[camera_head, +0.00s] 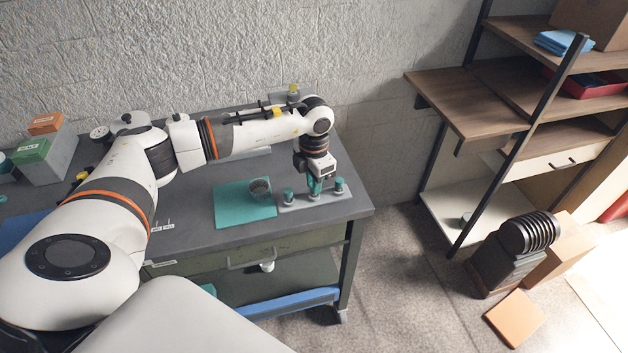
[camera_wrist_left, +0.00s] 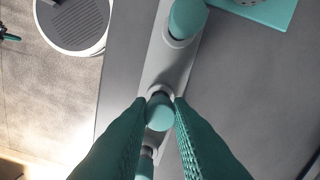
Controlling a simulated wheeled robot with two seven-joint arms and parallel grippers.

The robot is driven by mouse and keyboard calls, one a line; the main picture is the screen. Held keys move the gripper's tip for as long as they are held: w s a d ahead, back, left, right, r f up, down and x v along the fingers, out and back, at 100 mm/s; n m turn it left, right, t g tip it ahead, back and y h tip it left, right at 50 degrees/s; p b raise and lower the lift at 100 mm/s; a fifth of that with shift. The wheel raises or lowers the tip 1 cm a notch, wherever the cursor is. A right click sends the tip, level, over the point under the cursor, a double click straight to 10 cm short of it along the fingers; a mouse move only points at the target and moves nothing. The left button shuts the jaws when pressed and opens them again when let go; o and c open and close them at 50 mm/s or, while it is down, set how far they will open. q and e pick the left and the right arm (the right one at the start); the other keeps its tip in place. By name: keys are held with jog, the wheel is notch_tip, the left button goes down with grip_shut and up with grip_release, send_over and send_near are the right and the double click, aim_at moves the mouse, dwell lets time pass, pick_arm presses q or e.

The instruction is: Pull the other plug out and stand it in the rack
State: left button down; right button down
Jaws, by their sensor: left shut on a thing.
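The rack (camera_head: 300,206) is a light grey strip on the bench near its right front corner; it also shows in the left wrist view (camera_wrist_left: 176,62). My left gripper (camera_head: 314,189) points down over its middle, shut on a teal plug (camera_wrist_left: 160,113). The held plug is upright at a middle place; whether it is fully seated I cannot tell. A second teal plug (camera_head: 288,195) stands at the rack's left end. A third teal plug (camera_head: 340,185) stands at its right end. The fingers partly hide the held plug. My right gripper is not in view.
A teal mat (camera_head: 232,208) lies left of the rack, with a round grey piece (camera_head: 260,187) on it. The bench front edge runs close before the rack. Shelves (camera_head: 470,110) stand apart at right.

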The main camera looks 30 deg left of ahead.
pick_arm(q)
jog(key=c, duration=1.2)
grip_release()
jog(key=shift+c, duration=0.2)
notch_tip(320, 180, up, 12)
jog(key=b, duration=0.2)
